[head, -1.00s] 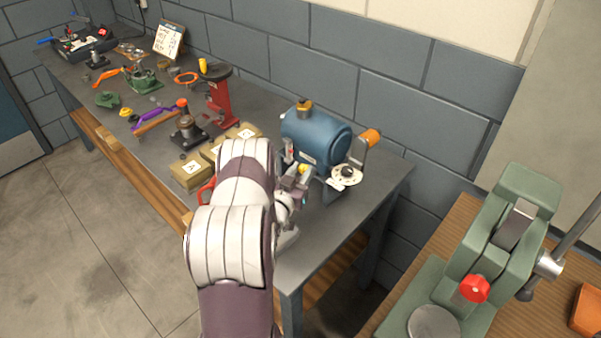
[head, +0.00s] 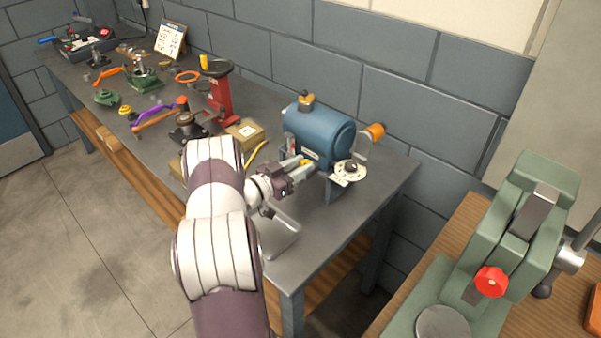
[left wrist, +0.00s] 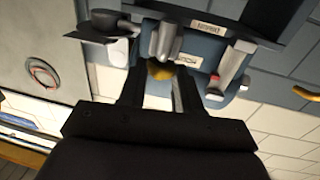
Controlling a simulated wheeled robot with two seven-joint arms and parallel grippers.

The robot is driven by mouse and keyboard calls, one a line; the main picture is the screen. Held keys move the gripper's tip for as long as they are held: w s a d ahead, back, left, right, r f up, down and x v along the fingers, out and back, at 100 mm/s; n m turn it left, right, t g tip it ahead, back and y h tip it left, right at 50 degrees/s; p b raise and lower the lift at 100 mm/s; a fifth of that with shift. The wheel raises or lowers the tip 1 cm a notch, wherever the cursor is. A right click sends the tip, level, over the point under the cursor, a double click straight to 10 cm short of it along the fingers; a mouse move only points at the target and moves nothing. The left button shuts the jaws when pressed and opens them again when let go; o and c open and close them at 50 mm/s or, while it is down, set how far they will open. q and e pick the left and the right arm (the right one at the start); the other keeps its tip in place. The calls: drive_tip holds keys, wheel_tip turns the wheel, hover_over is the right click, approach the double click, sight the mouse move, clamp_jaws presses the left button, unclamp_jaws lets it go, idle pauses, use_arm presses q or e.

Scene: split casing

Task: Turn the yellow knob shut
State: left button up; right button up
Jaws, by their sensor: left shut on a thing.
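The yellow knob (head: 305,162) is on the near side of a blue drum-shaped machine (head: 318,130) on the workbench. It is small and partly covered by my gripper. My left gripper (head: 297,167) reaches it from the lower left. In the left wrist view the yellow knob (left wrist: 160,70) sits between the two dark fingers of my left gripper (left wrist: 159,85), below a grey metal fitting (left wrist: 165,42). The fingers are shut on the knob. Its exact turn angle cannot be told. My right gripper is in neither view.
A green press (head: 510,240) stands on a wooden table at right.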

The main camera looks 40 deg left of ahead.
use_arm(q)
drive_tip(key=shift+a+m+h+b, duration=0.1)
drive_tip(key=shift+m+h+b, duration=0.25)
drive_tip(key=shift+m+h, duration=0.2)
drive_tip(key=shift+g+h, duration=0.3)
drive_tip(key=shift+h, duration=0.05)
drive_tip(key=o, duration=1)
drive_tip(key=shift+o, duration=0.2)
drive_tip(key=b+v, duration=0.2)
drive_tip(key=v, duration=1)
drive_tip(key=shift+s, duration=0.3)
drive_tip(key=shift+a, duration=0.1)
